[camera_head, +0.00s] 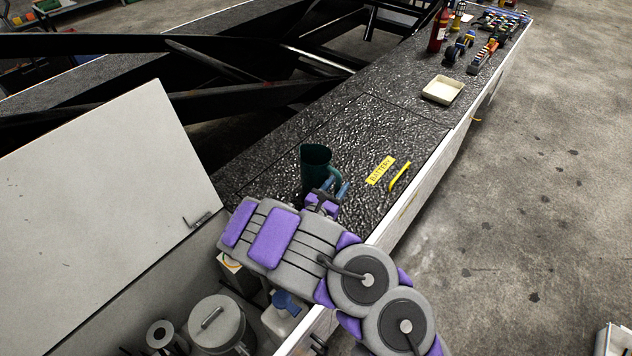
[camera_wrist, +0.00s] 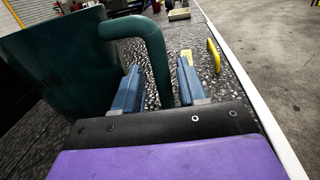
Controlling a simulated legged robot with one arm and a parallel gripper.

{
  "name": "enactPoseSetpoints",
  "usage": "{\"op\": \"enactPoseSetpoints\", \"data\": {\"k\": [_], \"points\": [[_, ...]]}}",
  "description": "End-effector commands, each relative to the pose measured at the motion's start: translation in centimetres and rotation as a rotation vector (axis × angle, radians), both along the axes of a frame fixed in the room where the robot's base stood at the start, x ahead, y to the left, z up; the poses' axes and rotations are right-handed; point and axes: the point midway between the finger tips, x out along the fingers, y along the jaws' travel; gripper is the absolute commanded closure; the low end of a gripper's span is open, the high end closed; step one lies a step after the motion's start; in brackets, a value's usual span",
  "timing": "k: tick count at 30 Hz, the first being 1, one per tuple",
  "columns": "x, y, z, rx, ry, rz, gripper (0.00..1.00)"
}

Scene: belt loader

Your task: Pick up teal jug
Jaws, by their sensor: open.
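The teal jug (camera_head: 314,168) stands upright on the black textured deck of the loader, its handle turned toward the right. In the wrist view the jug body (camera_wrist: 55,70) fills the left side, and its handle (camera_wrist: 155,55) comes down between the two blue fingers. My gripper (camera_head: 333,186) is at the handle, with its fingers apart. In the wrist view my gripper (camera_wrist: 160,85) has one finger on each side of the handle, with a visible gap to the right finger. Whether the left finger touches the handle or jug body, I cannot tell. The jug's base is partly hidden by my gripper.
A yellow battery label (camera_head: 380,170) and a yellow handle (camera_head: 400,177) lie right of the jug. A cream tray (camera_head: 442,90) sits farther along the deck, with a red bottle (camera_head: 438,30) and toys beyond. An open bin with a raised white lid (camera_head: 100,190) is at left.

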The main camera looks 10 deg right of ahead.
Motion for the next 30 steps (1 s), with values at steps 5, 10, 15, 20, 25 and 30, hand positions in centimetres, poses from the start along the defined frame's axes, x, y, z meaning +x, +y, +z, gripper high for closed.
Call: {"op": "enactPoseSetpoints", "data": {"k": [5,10,15,20,25,30], "points": [[0.07,-0.01,0.07,-0.001,0.000,0.000,0.59],[0.07,0.26,0.07,-0.003,-0.001,0.000,0.71],[0.07,0.26,0.06,-0.003,0.000,0.000,0.87],[0.10,0.21,0.03,-0.002,0.000,0.001,1.00],[0.10,0.13,0.02,-0.002,0.000,0.001,1.00],[0.08,0.14,0.04,-0.002,0.000,0.000,1.00]]}}
